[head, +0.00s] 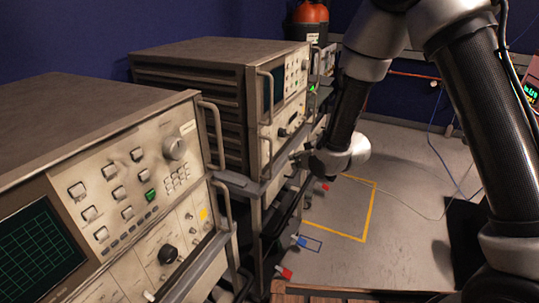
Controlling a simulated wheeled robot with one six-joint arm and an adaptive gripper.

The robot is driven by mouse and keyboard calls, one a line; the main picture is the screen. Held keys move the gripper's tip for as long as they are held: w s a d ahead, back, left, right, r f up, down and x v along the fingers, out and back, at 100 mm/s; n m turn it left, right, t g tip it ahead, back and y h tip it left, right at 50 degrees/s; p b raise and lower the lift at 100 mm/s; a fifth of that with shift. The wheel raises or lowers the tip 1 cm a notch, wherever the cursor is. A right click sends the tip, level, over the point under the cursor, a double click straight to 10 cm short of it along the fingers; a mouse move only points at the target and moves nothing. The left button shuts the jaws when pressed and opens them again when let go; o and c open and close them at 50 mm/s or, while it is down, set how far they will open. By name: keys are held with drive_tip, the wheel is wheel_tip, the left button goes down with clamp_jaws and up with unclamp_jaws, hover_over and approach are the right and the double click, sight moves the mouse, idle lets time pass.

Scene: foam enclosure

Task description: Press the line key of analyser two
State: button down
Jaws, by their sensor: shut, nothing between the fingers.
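A near analyser (130,185) fills the left, with a green grid screen, grey keys and one green key (151,195). A second analyser (215,75) stands behind it, its front turned right, with a dark screen and small keys (296,75). Their labels are too small to read, so I cannot tell which is analyser two or which key is the line key. My gripper (303,158) is shut and empty, beside the lower front of the second analyser. Its fingertips are small and partly lost against the dark rack; I cannot tell whether they touch anything.
Metal handles (212,130) stick out from the analyser fronts. The grey floor (400,190) to the right has a yellow taped outline (368,212) and loose cables. A wooden edge (340,294) lies at the bottom.

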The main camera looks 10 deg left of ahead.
sight(268, 153)
drive_tip(key=shift+s+d, duration=0.2)
drive_tip(key=shift+d, duration=0.3)
drive_tip(key=shift+s+d, duration=0.15)
drive_tip(key=shift+d, duration=0.35)
idle(0.8)
drive_tip(key=shift+s+d, duration=0.35)
drive_tip(key=shift+s, duration=0.2)
drive_tip(key=shift+s+d, duration=0.35)
drive_tip(key=shift+s, duration=0.2)
drive_tip(key=w+a, duration=0.3)
drive_tip(key=a, duration=0.5)
drive_tip(key=shift+a, duration=0.2)
idle(0.8)
drive_tip(key=shift+w+a, duration=0.15)
drive_tip(key=shift+a, duration=0.25)
